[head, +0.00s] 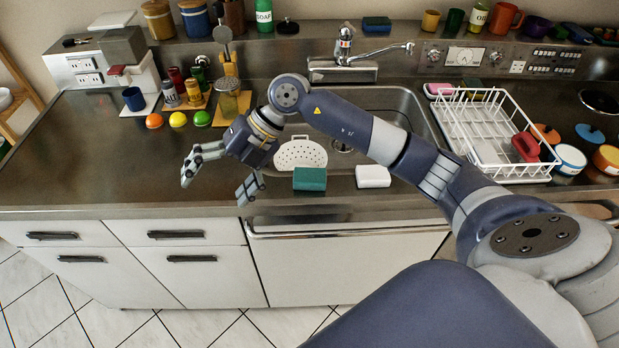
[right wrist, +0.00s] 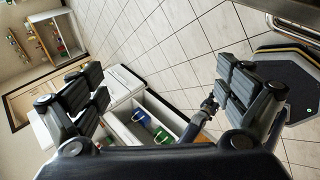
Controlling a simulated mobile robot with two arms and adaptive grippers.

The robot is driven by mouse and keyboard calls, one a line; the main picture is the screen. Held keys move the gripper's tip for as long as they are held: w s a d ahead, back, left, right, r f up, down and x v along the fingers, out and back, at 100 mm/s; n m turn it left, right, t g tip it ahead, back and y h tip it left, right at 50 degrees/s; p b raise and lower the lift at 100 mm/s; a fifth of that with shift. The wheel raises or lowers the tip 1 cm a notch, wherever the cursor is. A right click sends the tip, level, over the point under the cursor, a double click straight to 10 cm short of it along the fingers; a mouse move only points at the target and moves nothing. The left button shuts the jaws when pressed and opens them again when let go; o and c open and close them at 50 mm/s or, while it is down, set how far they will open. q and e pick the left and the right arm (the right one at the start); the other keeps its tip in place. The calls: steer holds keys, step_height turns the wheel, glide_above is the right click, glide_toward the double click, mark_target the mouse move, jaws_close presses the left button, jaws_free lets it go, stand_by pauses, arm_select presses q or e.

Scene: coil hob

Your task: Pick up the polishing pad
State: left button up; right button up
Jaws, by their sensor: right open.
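Two small pads lie side by side on the counter's front edge, before the sink, in the head view: a dark green block (head: 309,179) and a white block (head: 373,176). I cannot tell for sure which is the polishing pad. My right gripper (head: 217,182) is open and empty, over the counter's front edge, left of and apart from the green block. Its two spread fingers also show in the right wrist view (right wrist: 160,92), with neither pad between them. My left gripper does not show clearly in either view.
The sink (head: 415,112) holds a white perforated piece (head: 300,153). A white dish rack (head: 485,130) stands at right. Orange, yellow and green balls (head: 178,119) and a blue mug (head: 134,99) sit at back left. The counter's front left is clear.

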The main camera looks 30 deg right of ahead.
steer(key=w+d+f+m+h, duration=0.1)
steer(key=d+h, duration=0.4)
steer(key=d, duration=0.7)
steer(key=m+g+h+p, duration=0.1)
steer(key=m+h, duration=0.2)
steer(key=h, duration=0.1)
glide_above(310, 174)
steer(key=f, duration=0.3)
steer(key=shift+a+f, duration=0.15)
steer(key=shift+a, duration=0.1)
steer(key=f+p, duration=0.2)
steer(key=f, duration=0.1)
steer(key=f+p, duration=0.1)
steer(key=shift+d+f, duration=0.3)
steer(key=shift+f, duration=0.6)
steer(key=c, duration=1.1)
